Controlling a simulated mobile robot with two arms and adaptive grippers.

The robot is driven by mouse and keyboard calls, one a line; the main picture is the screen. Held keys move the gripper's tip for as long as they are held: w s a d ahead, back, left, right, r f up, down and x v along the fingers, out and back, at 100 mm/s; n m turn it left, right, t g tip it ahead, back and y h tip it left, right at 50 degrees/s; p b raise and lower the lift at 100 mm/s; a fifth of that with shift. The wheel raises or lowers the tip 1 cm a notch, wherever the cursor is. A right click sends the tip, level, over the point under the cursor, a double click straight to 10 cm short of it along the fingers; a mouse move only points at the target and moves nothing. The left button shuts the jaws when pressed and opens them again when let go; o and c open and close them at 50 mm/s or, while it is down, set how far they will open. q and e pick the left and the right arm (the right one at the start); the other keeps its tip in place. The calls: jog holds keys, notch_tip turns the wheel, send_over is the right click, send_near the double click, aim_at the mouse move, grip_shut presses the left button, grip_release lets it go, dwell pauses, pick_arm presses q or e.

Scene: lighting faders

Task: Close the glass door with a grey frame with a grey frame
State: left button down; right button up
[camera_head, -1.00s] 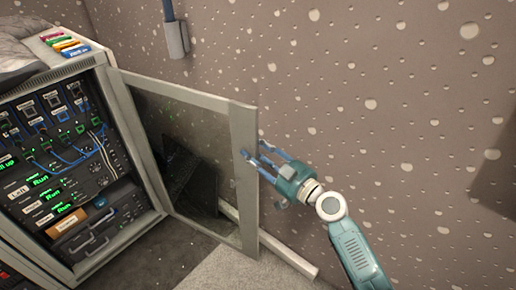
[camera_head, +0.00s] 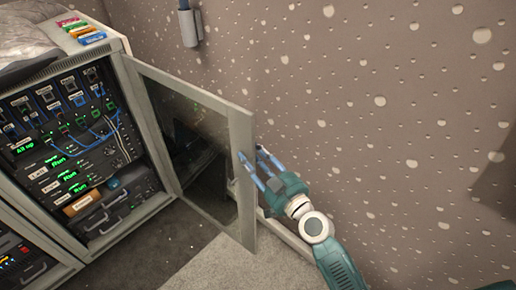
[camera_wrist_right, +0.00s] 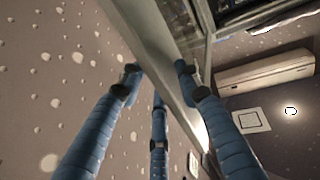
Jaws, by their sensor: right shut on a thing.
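The glass door with a grey frame (camera_head: 240,150) stands open, hinged at the right side of the equipment cabinet's front. Its dark pane lies inside the frame. My right gripper (camera_head: 251,156) is shut on the free vertical edge of the door frame, with blue fingers on both sides of it. In the right wrist view the grey frame (camera_wrist_right: 150,40) runs between the fingertips (camera_wrist_right: 157,78). My left gripper is not in view.
The cabinet (camera_head: 150,211) holds lit rack units and blue cables. Small coloured items (camera_head: 82,31) lie on its top. A speckled wall (camera_head: 380,130) stands behind the door and my right arm. Dark floor (camera_head: 165,255) is clear in front of the cabinet.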

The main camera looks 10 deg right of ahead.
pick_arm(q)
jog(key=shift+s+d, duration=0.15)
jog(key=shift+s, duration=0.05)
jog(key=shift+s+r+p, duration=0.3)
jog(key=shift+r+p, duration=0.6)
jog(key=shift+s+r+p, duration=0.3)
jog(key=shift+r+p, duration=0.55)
pick_arm(e)
jog(key=s+a+m+t+h, duration=0.1)
jog(key=s+a+h, duration=0.1)
jog(key=s+a, duration=0.2)
jog(key=shift+s+a+r+m, duration=0.15)
jog(key=shift+s+a+m, duration=0.2)
jog(key=shift+a, duration=0.7)
